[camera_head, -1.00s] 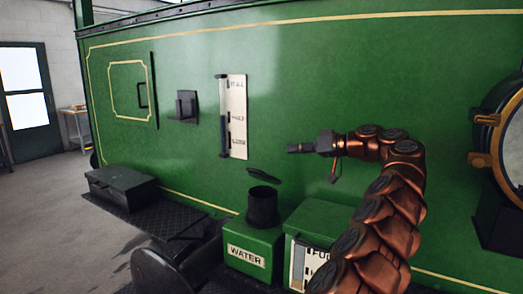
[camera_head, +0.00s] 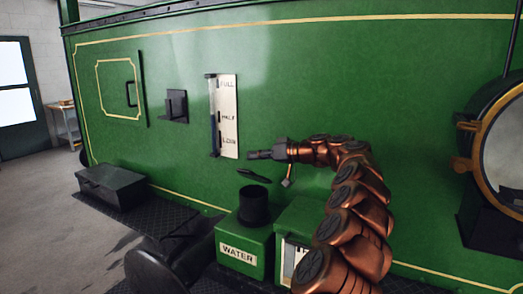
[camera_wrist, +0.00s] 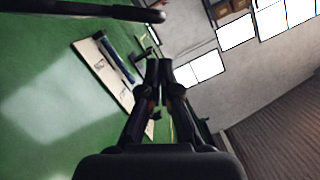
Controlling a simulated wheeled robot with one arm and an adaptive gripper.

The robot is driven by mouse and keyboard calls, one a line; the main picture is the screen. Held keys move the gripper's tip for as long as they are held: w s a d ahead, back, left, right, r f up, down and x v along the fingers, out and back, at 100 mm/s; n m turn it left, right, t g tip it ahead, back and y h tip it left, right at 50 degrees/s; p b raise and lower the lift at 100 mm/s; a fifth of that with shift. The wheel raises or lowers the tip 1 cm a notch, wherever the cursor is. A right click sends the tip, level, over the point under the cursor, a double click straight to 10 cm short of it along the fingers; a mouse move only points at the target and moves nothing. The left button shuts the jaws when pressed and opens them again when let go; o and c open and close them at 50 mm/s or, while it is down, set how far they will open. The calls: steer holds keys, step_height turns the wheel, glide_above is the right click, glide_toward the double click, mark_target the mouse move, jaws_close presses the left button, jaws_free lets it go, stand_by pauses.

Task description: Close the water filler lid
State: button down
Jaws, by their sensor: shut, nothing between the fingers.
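The water filler is a black upright pipe (camera_head: 253,208) on a green box marked WATER (camera_head: 239,252). Its black lid (camera_head: 254,176) stands raised and tilted above the pipe, at the wall side, so the mouth is uncovered. My gripper (camera_head: 250,155) is shut and empty. It points left and lies just above the lid in the head view, with a small gap in the picture; the depth gap is hard to judge. In the wrist view the closed fingertips (camera_wrist: 159,66) touch nothing visible. A dark rounded edge (camera_wrist: 80,9) at the top left there seems to be the lid.
The green tram wall (camera_head: 320,90) rises close behind. A level gauge (camera_head: 226,115) is mounted left of my gripper. A second green box (camera_head: 302,228) stands right of the water box, below my arm. A round brass-rimmed lamp (camera_head: 495,150) is at right.

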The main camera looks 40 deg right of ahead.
steer(key=shift+s+a+f+p, duration=0.15)
steer(key=shift+a+f+p, duration=0.15)
steer(key=shift+f, duration=0.35)
steer(key=shift+s+a+f+p, duration=0.15)
steer(key=shift+a+f, duration=0.2)
steer(key=shift+f, duration=0.35)
steer(key=shift+f+b, duration=0.2)
steer(key=shift+b, duration=0.15)
steer(key=s+a+f+n+h+b, duration=0.1)
steer(key=a+f+n+b, duration=0.2)
steer(key=b, duration=1.4)
step_height(320, 180, down, 2)
steer(key=shift+s+a+f+n+b, duration=0.15)
steer(key=shift+s+n+b, duration=0.15)
steer(key=shift+b, duration=0.05)
steer(key=shift+t, duration=0.3)
